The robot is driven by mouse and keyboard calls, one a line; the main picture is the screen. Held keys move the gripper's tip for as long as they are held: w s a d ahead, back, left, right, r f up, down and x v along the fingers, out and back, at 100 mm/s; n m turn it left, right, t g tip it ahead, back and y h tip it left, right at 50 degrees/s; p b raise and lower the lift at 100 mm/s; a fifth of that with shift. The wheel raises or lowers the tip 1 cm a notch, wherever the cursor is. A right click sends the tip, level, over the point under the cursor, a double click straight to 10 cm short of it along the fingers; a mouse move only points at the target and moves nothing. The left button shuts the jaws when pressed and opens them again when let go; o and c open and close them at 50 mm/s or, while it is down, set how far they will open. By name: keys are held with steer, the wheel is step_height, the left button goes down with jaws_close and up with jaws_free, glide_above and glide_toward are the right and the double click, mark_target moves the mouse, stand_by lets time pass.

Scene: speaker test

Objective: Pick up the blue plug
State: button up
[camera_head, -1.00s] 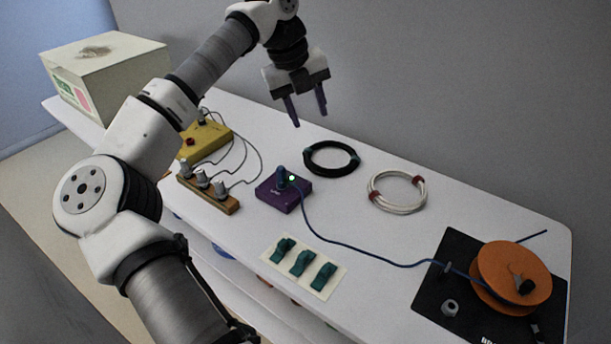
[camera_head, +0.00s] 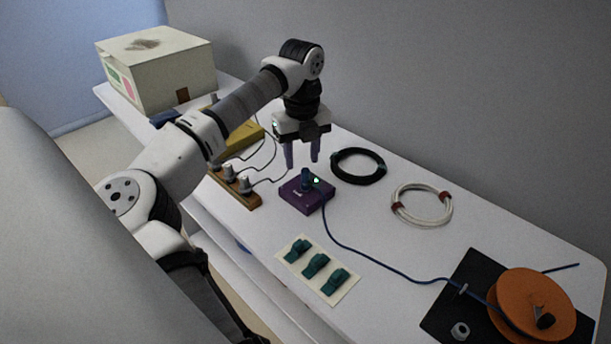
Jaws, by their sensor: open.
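The blue plug (camera_head: 306,177) stands upright in the top of a small purple box (camera_head: 308,197), beside a lit green light. A blue cable (camera_head: 343,246) runs from it across the table to an orange reel (camera_head: 531,301) at the right. My gripper (camera_head: 302,166) is open, pointing down, with its two dark fingers just above and behind the plug in the picture. Nothing is between the fingers. I cannot tell the exact height gap between the fingertips and the plug.
A black cable coil (camera_head: 336,176) and a white coil (camera_head: 393,207) lie right of the box. Three teal clips lie on a cream card (camera_head: 332,293) in front. A wooden strip with grey knobs (camera_head: 245,186) and a yellow box (camera_head: 246,136) are left. A carton (camera_head: 181,80) stands at the back left.

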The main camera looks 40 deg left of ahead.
mark_target(306, 169)
steer(key=f, duration=0.3)
steer(key=shift+w+d+f+p, duration=0.2)
steer(key=shift+d+f+p, duration=0.1)
steer(key=shift+d+f, duration=0.1)
steer(key=shift+f, duration=0.6)
jaws_close()
